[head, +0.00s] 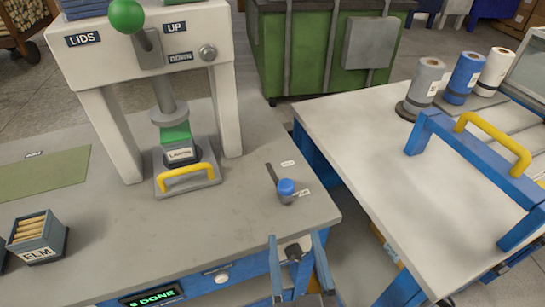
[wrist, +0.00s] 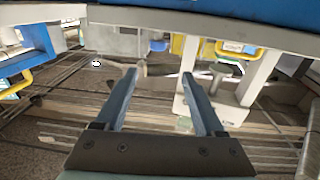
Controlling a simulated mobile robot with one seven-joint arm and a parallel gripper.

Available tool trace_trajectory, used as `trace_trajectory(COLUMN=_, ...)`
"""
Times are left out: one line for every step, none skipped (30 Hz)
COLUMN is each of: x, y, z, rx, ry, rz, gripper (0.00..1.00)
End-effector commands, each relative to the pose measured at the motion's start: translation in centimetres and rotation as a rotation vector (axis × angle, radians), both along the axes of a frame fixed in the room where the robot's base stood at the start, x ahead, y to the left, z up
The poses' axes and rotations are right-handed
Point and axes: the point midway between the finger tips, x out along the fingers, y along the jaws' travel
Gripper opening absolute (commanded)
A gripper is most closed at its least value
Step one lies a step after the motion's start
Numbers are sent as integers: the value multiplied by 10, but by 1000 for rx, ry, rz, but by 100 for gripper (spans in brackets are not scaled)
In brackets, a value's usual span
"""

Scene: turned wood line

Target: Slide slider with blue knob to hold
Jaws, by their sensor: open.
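The slider's blue knob (head: 286,187) stands on the grey bench top near its right front corner, in the head view. It sits at the near end of a short dark slot (head: 271,172). One small label (head: 288,163) lies beside the far end and another (head: 304,193) beside the knob; their words are too small to read. My gripper (head: 294,238) is open and empty at the bench's front edge, nearer than the knob and apart from it. Its two spread fingers also show in the wrist view (wrist: 159,73), where I cannot make out the slider.
A lid press (head: 160,60) with a green ball handle stands left of the slider. A yellow-handled plate (head: 187,180) lies at its foot. A box of dowels marked ELM (head: 37,238) is far left. A second table (head: 370,130) stands right, across a gap.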

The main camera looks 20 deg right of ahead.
Motion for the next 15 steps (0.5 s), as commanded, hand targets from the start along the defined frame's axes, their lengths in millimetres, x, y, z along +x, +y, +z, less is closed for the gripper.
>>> trace_trajectory(x=-5, y=-3, z=5, rx=0, ry=15, rz=-6, gripper=71)
trace_trajectory(x=-8, y=-4, z=4, rx=0, ry=21, rz=-9, gripper=71)
trace_trajectory(x=-9, y=-5, z=3, rx=0, ry=25, rz=-12, gripper=71)
trace_trajectory(x=-10, y=-5, z=2, rx=-1, ry=26, rz=-14, gripper=71)
trace_trajectory(x=-10, y=-6, z=1, rx=-1, ry=28, rz=-15, gripper=71)
trace_trajectory(x=-9, y=-7, z=0, rx=-1, ry=28, rz=-15, gripper=71)
trace_trajectory(x=-8, y=-7, z=0, rx=-1, ry=28, rz=-16, gripper=71)
trace_trajectory(x=-6, y=-7, z=-1, rx=-1, ry=28, rz=-16, gripper=71)
trace_trajectory(x=-3, y=-8, z=-1, rx=-1, ry=27, rz=-16, gripper=71)
trace_trajectory(x=1, y=-9, z=0, rx=-1, ry=26, rz=-16, gripper=71)
trace_trajectory(x=4, y=-10, z=0, rx=0, ry=25, rz=-16, gripper=71)
trace_trajectory(x=9, y=-11, z=0, rx=-1, ry=24, rz=-16, gripper=71)
trace_trajectory(x=14, y=-12, z=0, rx=1, ry=25, rz=-16, gripper=71)
trace_trajectory(x=18, y=-13, z=1, rx=0, ry=24, rz=-15, gripper=71)
trace_trajectory(x=25, y=-14, z=0, rx=0, ry=24, rz=-16, gripper=71)
